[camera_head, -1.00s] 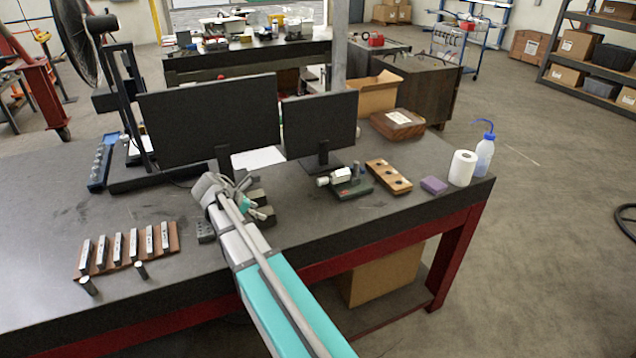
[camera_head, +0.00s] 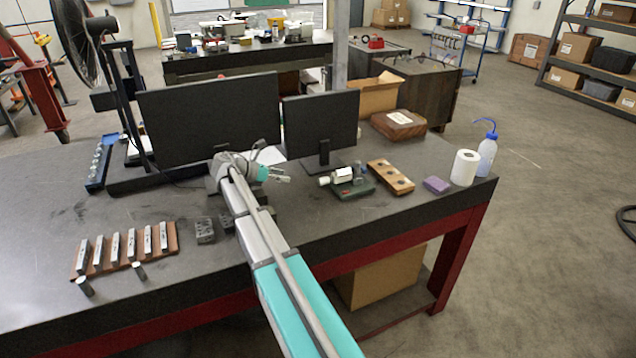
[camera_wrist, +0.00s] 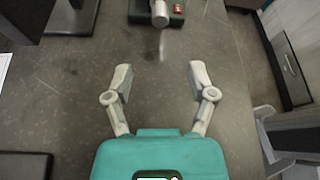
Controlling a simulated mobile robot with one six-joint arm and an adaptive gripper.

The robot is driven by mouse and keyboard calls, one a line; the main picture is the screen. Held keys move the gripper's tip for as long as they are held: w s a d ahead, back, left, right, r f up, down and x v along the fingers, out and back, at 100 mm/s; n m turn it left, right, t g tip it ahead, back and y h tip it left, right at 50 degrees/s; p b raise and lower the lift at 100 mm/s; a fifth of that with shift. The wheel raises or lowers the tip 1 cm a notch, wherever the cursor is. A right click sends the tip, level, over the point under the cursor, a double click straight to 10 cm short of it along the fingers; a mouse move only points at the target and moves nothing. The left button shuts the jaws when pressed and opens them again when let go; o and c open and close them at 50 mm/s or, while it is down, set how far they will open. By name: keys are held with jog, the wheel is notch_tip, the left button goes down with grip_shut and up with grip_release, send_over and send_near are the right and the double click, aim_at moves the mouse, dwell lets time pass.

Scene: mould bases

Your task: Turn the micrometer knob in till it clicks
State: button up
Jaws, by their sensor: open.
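The micrometer stands on the bench in the head view, with its knob (camera_head: 324,181) at its left end and a white body (camera_head: 343,174) on a dark green base (camera_head: 358,188). In the wrist view the knob end (camera_wrist: 160,14) shows at the top, beyond the fingertips, with the green base (camera_wrist: 176,20) around it, cut off by the frame edge. My gripper (camera_wrist: 161,75) is open and empty, its two fingers apart over bare bench. In the head view my gripper (camera_head: 287,179) lies left of the micrometer, apart from it, pointing toward it.
Two monitors (camera_head: 210,115) (camera_head: 320,125) stand behind the arm. A wooden block with holes (camera_head: 390,177), a purple block (camera_head: 436,185), a paper roll (camera_head: 464,167) and a wash bottle (camera_head: 487,155) stand to the right. Dark blocks (camera_head: 204,230) lie near my arm.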

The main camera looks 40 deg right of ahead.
aim_at(319, 180)
jog(key=shift+f, duration=0.1)
jog(key=b+x, duration=0.5)
jog(key=x, duration=0.8)
jog(key=shift+s+d+f, duration=0.1)
jog(key=shift+d+f, duration=0.05)
jog(key=shift+d, duration=0.1)
jog(key=shift+c, duration=0.2)
grip_shut()
